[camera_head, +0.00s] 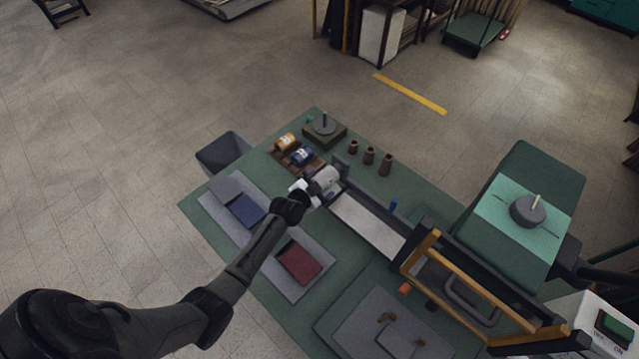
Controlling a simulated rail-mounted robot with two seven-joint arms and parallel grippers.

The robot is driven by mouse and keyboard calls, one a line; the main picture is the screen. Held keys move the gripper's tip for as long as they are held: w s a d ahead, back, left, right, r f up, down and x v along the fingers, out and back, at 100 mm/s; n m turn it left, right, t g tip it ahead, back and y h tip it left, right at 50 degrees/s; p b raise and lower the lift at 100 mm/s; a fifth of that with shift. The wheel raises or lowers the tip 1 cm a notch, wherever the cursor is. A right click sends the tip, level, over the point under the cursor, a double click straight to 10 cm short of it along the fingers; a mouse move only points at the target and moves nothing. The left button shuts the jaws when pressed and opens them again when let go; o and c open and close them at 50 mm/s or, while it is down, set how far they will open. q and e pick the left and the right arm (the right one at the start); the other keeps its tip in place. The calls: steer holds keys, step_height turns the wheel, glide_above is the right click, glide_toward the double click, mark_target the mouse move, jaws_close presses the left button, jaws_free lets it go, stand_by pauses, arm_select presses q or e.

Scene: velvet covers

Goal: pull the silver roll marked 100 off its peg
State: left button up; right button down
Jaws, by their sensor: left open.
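A silver-white roll (327,176) sits at the left end of the long grey press or tray assembly on the green table. Any number on it is too small to read, and the peg is hidden. My left arm reaches in from the lower left, and its open gripper (315,187) is right at the roll, partly covering it. I cannot tell whether the fingers touch it. My right gripper is not in view.
Blue (246,210) and dark red (298,262) covers lie on grey boards at the table's left. A wooden-framed lever (416,252) and green block (545,180) fill the right. A dark bin (222,150) stands left.

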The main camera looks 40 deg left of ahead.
arm_select(q)
steer(key=shift+w, duration=0.15)
steer(key=c, duration=1.1)
steer(key=shift+s+r+p, duration=0.1)
steer(key=shift+s+p, duration=0.15)
steer(key=shift+p, duration=0.15)
steer(key=shift+s+r+p, duration=0.15)
steer(key=shift+s+p, duration=0.2)
steer(key=shift+s, duration=0.1)
steer(key=shift+s+a+r+p, duration=0.2)
steer(key=shift+s+p, duration=0.95)
steer(key=shift+s, duration=1.2)
steer(key=shift+s+a+r+p, duration=0.15)
steer(key=shift+s+p, duration=1.05)
steer(key=shift+s, duration=1.1)
steer(key=shift+s+a+r+p, duration=0.2)
steer(key=shift+s+p, duration=0.95)
steer(key=shift+s, duration=1.2)
